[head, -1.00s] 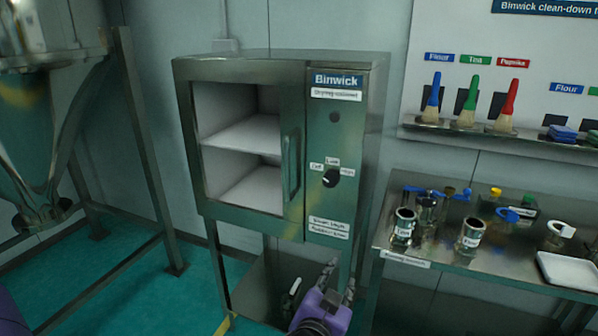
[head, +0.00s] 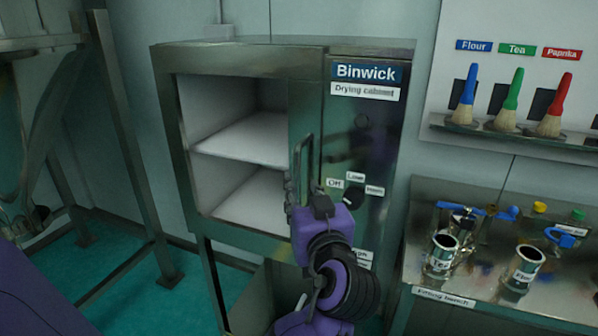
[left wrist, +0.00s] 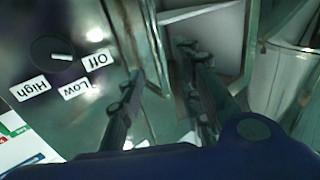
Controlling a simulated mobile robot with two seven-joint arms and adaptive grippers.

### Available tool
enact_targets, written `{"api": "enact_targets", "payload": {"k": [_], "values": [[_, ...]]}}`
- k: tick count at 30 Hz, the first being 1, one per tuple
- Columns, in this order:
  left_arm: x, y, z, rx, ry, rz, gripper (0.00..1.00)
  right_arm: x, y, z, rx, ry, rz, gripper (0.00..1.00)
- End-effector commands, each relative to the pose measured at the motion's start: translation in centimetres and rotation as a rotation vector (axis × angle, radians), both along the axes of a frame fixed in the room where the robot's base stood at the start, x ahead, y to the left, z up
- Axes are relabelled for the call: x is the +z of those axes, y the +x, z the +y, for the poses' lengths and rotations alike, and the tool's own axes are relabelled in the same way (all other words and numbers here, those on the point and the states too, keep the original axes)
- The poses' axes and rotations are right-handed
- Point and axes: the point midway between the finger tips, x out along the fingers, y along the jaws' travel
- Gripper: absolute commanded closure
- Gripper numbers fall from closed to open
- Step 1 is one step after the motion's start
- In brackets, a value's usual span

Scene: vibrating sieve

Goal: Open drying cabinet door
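The drying cabinet (head: 290,50) stands ahead with its windowed door (head: 180,120) looking closed; two white shelves show behind the window. An upright bar handle (head: 303,150) is on the door's right side. My left gripper (head: 304,192) is at the handle's lower part, its fingers apart. In the left wrist view my left gripper (left wrist: 160,85) has its two fingers spread, with the handle (left wrist: 150,45) seen between them. A gap shows, so it does not look clamped. The handle's lower end is hidden by the gripper. My right gripper is in neither view.
A control knob (head: 350,196) with Off, Low and High labels sits right of the handle. A bench (head: 440,297) with metal cups stands at right, below a brush rack (head: 480,129). A steel frame (head: 128,130) stands at left. Floor in front of it is clear.

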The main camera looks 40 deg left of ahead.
Motion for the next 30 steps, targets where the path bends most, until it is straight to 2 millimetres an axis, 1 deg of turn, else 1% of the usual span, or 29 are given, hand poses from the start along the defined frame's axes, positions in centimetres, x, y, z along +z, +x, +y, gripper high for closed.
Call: {"api": "enact_targets", "payload": {"k": [1, 6, 12, 17, 24, 25, 30], "values": [[0.3, 0.4, 0.5, 0.001, 0.004, -0.003, 0.68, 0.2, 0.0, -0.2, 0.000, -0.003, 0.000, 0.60], [0.4, 2.3, 2.5, 0.000, 0.006, -0.003, 0.68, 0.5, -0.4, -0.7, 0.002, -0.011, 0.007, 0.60], [0.3, 4.2, 4.5, -0.003, 0.006, -0.001, 0.68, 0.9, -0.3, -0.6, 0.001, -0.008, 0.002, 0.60], [0.2, 4.9, 5.2, -0.005, 0.001, -0.001, 0.68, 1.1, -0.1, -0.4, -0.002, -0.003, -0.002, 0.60], [0.1, 5.0, 5.3, -0.005, 0.001, 0.000, 0.68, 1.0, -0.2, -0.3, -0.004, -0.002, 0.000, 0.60], [0.1, 5.0, 5.3, -0.005, 0.001, 0.000, 0.69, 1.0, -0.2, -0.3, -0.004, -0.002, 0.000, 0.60], [0.1, 5.0, 5.3, -0.005, 0.001, 0.000, 0.91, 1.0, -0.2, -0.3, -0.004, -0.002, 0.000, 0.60]]}}
